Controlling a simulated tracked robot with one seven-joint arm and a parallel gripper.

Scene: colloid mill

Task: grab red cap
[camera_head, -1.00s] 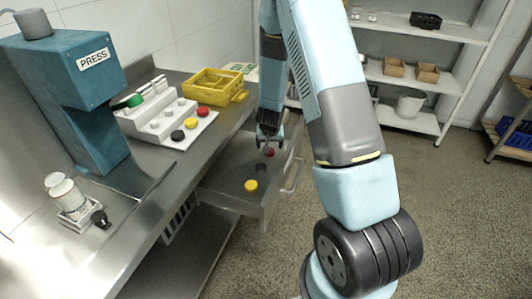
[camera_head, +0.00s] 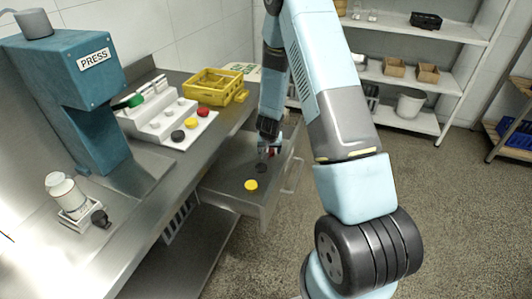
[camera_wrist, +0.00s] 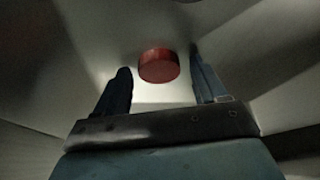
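The red cap (camera_wrist: 158,66) lies on the drawer floor in the wrist view, between and a little beyond my two fingertips. My gripper (camera_wrist: 160,80) is open, with a finger on each side of the cap and a visible gap to each. In the head view my gripper (camera_head: 267,152) is down inside the open drawer (camera_head: 225,185), and only a bit of the red cap (camera_head: 271,152) shows beside it. A black cap (camera_head: 261,168) and a yellow cap (camera_head: 251,185) lie in the drawer nearer the camera.
A stepped white rack (camera_head: 165,125) with several caps stands on the steel counter, including another red cap (camera_head: 203,112). A yellow crate (camera_head: 215,88) sits behind it. The teal press (camera_head: 75,95) is at left. The drawer walls stand close around my gripper.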

